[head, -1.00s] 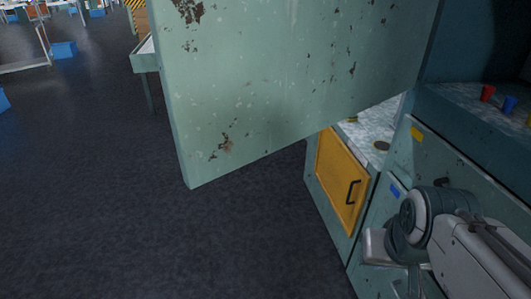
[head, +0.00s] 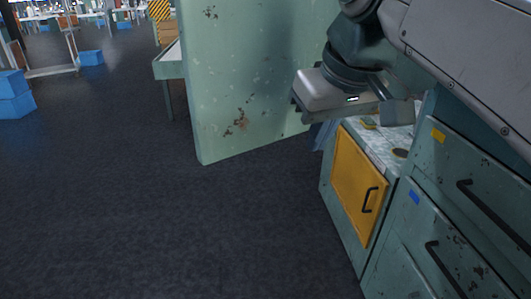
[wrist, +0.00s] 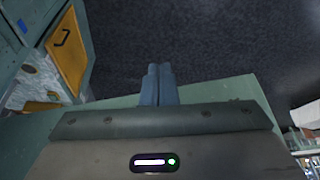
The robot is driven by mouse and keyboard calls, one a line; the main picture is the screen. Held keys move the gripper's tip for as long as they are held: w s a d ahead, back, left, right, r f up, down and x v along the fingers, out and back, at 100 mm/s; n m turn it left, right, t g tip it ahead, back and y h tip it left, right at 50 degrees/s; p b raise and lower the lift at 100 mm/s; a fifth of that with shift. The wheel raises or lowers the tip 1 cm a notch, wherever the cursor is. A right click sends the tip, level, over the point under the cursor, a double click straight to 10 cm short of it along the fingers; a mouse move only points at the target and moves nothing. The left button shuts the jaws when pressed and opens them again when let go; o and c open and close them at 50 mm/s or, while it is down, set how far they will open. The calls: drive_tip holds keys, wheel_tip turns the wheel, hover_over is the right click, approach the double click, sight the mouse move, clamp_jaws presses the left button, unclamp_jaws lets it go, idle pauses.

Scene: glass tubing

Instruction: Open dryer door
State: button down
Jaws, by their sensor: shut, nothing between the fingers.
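A large pale-green, rust-spotted panel (head: 240,75), which looks like the dryer door, stands out from the cabinet at a wide angle. Its top and its hinge side are out of view or hidden by my arm. My gripper (head: 324,133) is at the panel's right part in the head view, with its blue-grey fingers pointing down and partly hidden. In the wrist view the two fingers (wrist: 158,84) are together and empty, across the edge of a green panel (wrist: 225,91). I cannot tell whether they touch it.
A green cabinet with a yellow door (head: 358,185) and drawers with dark handles (head: 445,270) stands on the right. A green table (head: 168,66) is behind the panel. Blue boxes (head: 14,97) lie far left. The dark floor (head: 150,230) is clear.

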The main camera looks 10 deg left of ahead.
sight(264, 140)
drive_tip(key=s+a+r+n+b, duration=0.1)
drive_tip(key=a+r+n, duration=0.1)
drive_tip(key=a+r, duration=0.25)
drive_tip(key=shift+y, duration=0.4)
drive_tip(key=shift+w+a+f, duration=0.7)
drive_tip(key=shift+w+f, duration=0.2)
drive_tip(key=shift+f, duration=0.55)
drive_tip(key=shift+w+a+f, duration=0.7)
drive_tip(key=shift+w+f, duration=0.2)
drive_tip(key=shift+f, duration=0.55)
drive_tip(key=shift+w+a+f, duration=0.7)
drive_tip(key=shift+w+f, duration=0.2)
drive_tip(key=shift+f, duration=0.55)
drive_tip(key=shift+w, duration=0.1)
